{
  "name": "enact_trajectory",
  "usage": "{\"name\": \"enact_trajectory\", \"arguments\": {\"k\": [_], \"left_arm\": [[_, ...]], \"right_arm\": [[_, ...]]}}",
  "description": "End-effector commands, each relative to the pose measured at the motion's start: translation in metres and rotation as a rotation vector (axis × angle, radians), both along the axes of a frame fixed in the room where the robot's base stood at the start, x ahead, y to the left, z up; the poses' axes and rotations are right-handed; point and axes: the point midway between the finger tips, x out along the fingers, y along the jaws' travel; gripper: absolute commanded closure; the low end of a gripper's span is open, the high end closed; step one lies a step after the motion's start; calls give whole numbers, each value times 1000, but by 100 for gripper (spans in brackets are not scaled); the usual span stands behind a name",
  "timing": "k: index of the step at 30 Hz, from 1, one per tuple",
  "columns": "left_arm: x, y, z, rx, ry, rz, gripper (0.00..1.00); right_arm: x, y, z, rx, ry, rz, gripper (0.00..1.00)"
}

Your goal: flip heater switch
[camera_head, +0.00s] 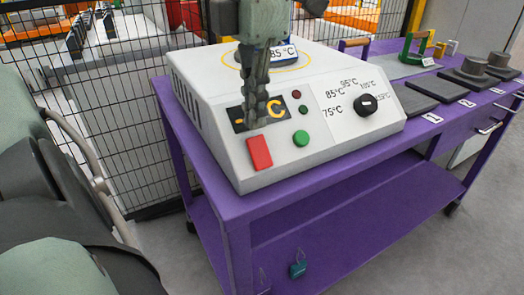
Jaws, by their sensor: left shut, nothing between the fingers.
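The heater (205,130) is a white box with a sloped front panel on a purple cart. A red rocker switch (259,153) sits at the lower left of that panel. My left gripper (254,124) reaches down from the top of the picture with its fingers together and nothing between them. Its tips are just above the red switch in the picture; whether they touch it I cannot tell. The gripper hides part of the dark display (273,108), where a yellow "C" shows. A green button (300,138) and a black dial (366,105) are to the right.
The purple cart (330,175) has a lower shelf. Dark numbered pads (437,90) and grey cylindrical parts (473,68) lie on its right side. A black mesh fence (130,85) stands behind. Clear floor (440,250) shows at the front right.

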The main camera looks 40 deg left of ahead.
Motion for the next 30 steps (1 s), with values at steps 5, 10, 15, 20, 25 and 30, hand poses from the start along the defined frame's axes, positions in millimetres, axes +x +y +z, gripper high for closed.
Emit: {"name": "enact_trajectory", "arguments": {"k": [5, 10, 15, 20, 25, 30], "left_arm": [[0, 0, 0, 0, 0, 0, 100], [0, 0, -3, 0, 0, 0, 100], [0, 0, -5, 0, 0, 0, 100], [0, 0, -8, 0, 0, 0, 100], [0, 0, -10, 0, 0, 0, 100], [0, 0, -13, 0, 0, 0, 100]], "right_arm": [[-1, -1, -1, -1, 3, -3, 60], [-1, -1, -3, -1, 2, -2, 60], [0, 0, -5, 0, 2, -1, 60], [0, 0, -7, 0, 1, -1, 60], [0, 0, -9, 0, 1, -1, 60], [0, 0, -11, 0, 1, -1, 60]]}}
